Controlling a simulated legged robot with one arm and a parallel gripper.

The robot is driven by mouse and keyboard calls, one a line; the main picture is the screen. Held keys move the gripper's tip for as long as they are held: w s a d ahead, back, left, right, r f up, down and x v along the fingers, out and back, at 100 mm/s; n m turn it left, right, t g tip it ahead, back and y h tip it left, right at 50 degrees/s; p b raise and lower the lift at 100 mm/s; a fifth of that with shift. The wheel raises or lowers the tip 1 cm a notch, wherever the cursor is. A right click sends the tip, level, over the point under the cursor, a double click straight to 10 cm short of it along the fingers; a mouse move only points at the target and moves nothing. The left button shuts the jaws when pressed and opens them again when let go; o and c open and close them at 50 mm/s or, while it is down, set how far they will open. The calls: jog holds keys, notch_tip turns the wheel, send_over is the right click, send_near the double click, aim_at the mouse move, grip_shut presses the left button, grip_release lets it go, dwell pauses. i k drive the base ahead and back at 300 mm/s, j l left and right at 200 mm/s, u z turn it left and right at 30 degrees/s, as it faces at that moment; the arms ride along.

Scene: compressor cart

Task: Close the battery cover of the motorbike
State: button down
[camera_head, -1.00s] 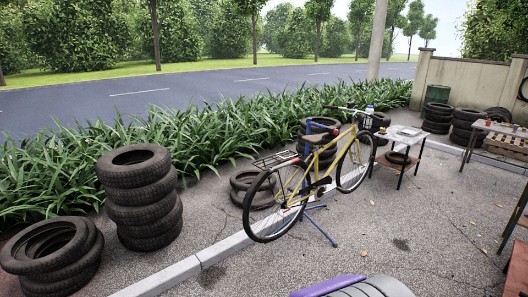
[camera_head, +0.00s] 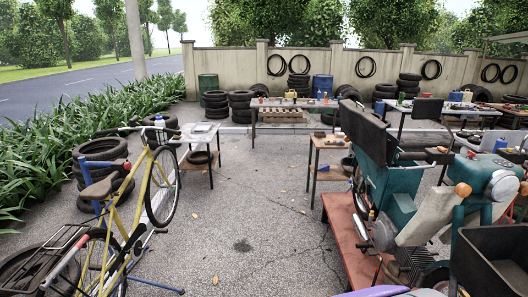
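A teal motorbike (camera_head: 402,200) stands at the right of the head view on a red-brown low platform (camera_head: 348,238). Its round headlight (camera_head: 503,186) and orange indicators are at the right end. A dark flat panel (camera_head: 366,128), which looks like a raised seat, tilts up at its far end. I cannot make out the battery cover or tell whether it is open. A black open bin (camera_head: 492,250) hides part of the motorbike's near side. My gripper is not in view.
A yellow bicycle (camera_head: 130,215) on a blue stand is at the left. A small table (camera_head: 322,150) stands beyond the platform's left side. Workbenches and tyres line the back wall (camera_head: 230,75). The paved floor (camera_head: 240,200) between bicycle and platform is clear.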

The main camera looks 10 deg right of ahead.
aim_at(392, 143)
jog(key=i+z, duration=0.45)
jog(key=i+j+z, duration=0.1)
jog(key=z, duration=0.35)
jog(key=i+j+z, duration=0.25)
jog(key=i+z, duration=0.25)
jog(key=i+j+u, duration=0.25)
jog(key=i, duration=0.3)
jog(key=i+u, duration=0.25)
jog(key=i, duration=0.35)
